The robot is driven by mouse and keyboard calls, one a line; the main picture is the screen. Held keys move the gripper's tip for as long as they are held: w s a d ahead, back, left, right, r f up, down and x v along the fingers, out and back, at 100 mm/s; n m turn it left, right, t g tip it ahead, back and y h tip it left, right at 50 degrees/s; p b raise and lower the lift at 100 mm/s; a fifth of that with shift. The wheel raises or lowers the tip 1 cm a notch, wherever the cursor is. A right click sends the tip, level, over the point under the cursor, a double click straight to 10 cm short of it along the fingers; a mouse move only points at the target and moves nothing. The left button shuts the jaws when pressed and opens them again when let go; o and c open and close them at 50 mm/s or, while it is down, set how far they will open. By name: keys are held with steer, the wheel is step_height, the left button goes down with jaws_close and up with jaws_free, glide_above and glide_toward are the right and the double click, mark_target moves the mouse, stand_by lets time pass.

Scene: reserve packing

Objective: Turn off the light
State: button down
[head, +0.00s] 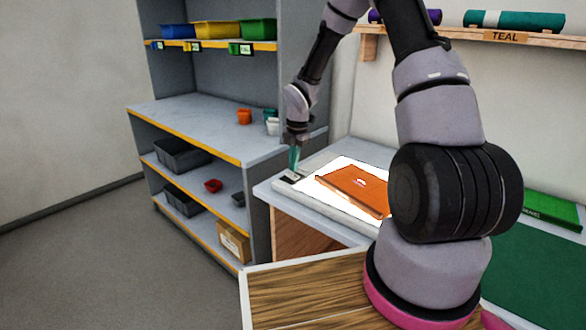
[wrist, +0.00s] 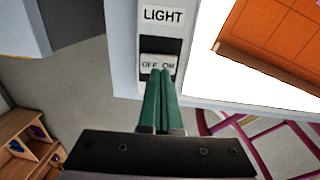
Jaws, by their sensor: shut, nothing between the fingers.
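The light switch (wrist: 147,63) is a pale rocker marked OFF on the left and ON on the right, set in a black plate under a LIGHT label (wrist: 163,16). In the head view the switch plate (head: 290,178) is at the near left corner of the light panel. The light panel (head: 318,172) glows bright white, also in the wrist view (wrist: 215,75). My gripper (head: 294,168) points down at the switch. In the wrist view its green fingers (wrist: 161,76) are shut and empty, with tips over the rocker's lower middle and right; whether they touch is unclear.
A grey shelf unit (head: 190,126) with bins stands left of the counter. A wall shelf (head: 520,39) holds rolls at upper right. A green book (head: 552,210) lies at right.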

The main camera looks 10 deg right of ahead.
mark_target(296, 177)
step_height(296, 177, up, 9)
steer(key=shift+s+d, duration=0.25)
steer(key=shift+s, duration=0.15)
steer(key=shift+w+d+r, duration=0.1)
steer(key=shift+w+r, duration=0.05)
steer(key=shift+r, duration=0.7)
steer(key=shift+w+d+r, duration=0.1)
steer(key=shift+w+r, duration=0.05)
steer(key=shift+r, duration=0.65)
steer(key=shift+a+f, duration=0.1)
steer(key=shift+f, duration=0.05)
steer(key=f, duration=0.4)
steer(key=w+f, duration=0.1)
steer(key=f, duration=0.4)
steer(key=a+f, duration=0.1)
steer(key=f, duration=0.3)
steer(key=shift+w+a+f, duration=0.1)
steer(key=shift+w+f, duration=0.2)
steer(key=shift+w, duration=0.1)
